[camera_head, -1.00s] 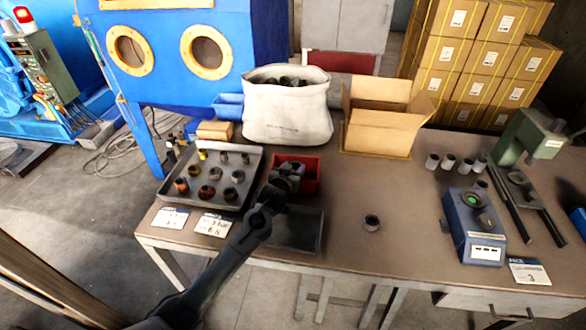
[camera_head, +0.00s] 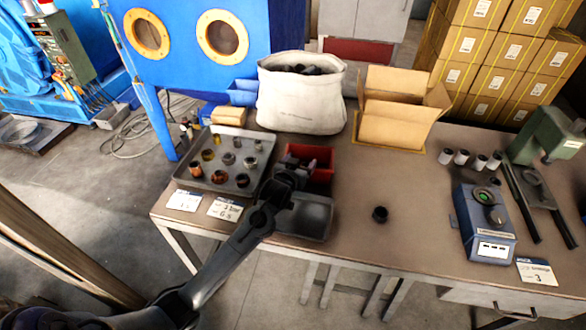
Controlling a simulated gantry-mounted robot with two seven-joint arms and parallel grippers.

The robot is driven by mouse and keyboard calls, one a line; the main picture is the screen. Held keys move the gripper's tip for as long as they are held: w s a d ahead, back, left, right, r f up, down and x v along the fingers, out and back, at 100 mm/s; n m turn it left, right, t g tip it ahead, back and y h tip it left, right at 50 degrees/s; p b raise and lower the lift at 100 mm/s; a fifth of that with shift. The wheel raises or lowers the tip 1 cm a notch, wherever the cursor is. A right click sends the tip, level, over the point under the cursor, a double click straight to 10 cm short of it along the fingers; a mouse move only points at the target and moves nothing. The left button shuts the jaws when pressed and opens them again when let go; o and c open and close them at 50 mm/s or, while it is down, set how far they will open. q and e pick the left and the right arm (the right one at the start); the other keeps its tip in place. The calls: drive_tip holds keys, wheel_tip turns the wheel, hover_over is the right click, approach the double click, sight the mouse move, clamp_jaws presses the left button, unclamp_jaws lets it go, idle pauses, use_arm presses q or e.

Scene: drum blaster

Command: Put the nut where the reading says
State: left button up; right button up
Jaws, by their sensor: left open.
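A small dark ring-shaped piece (camera_head: 380,214), which looks like the nut, sits alone on the open middle of the table. My left gripper (camera_head: 291,176) is open over the near-left part of the red bin (camera_head: 322,171), well left of the dark piece. Its fingertips are small and dark here, and the arm hides part of the grey bin (camera_head: 313,217). A blue meter (camera_head: 485,226) with a green-lit round display stands on the right of the table; its reading is too small to make out. My right gripper is not in view.
A grey tray (camera_head: 182,179) holds several metal and copper pieces, with cards (camera_head: 224,208) in front. A white sack (camera_head: 300,103) and an open carton (camera_head: 395,128) stand behind. Several small cylinders (camera_head: 462,157) and a green press (camera_head: 547,133) are at right. Table around the dark piece is clear.

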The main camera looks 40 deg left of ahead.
use_arm(q)
drive_tip(key=p+v, duration=0.1)
drive_tip(key=v, duration=0.6)
idle(0.4)
